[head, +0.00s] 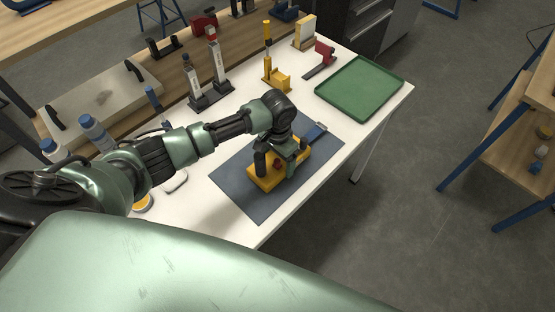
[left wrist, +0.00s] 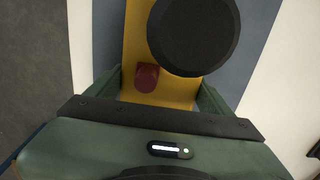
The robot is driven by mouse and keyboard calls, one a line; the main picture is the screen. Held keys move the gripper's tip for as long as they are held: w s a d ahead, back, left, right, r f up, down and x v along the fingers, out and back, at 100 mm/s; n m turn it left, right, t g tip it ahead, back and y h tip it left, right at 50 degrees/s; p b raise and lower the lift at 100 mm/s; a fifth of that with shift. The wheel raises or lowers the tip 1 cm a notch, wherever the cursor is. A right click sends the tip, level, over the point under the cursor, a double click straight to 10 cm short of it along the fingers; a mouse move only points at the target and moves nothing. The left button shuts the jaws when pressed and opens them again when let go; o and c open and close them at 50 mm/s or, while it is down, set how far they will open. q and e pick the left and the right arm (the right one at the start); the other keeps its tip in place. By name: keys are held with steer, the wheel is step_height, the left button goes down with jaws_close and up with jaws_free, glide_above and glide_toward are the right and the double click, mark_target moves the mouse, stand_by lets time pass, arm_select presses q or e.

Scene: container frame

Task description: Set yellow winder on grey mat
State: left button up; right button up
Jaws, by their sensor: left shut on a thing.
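The yellow winder (head: 264,182) has a flat yellow base, a black upright part and a small red knob. It is on or just above the grey mat (head: 235,180); I cannot tell if it touches. My left gripper (head: 289,160) points down over the winder and is shut on its yellow base. In the left wrist view the yellow base (left wrist: 137,40) lies between the green fingers (left wrist: 157,97), with a dark red knob and a large black disc. The gripper hides part of the winder. My right gripper is not in view.
A green tray (head: 361,88) is at the table's right end. A yellow stand (head: 276,76), a red clamp-like tool (head: 322,57) and grey upright devices (head: 219,72) stand along the back. White table shows around the mat.

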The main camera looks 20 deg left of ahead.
arm_select(q)
steer(key=shift+w+f, duration=0.1)
steer(key=shift+f, duration=0.15)
steer(key=o, duration=2)
step_height(320, 180, up, 12)
steer(key=b, duration=0.1)
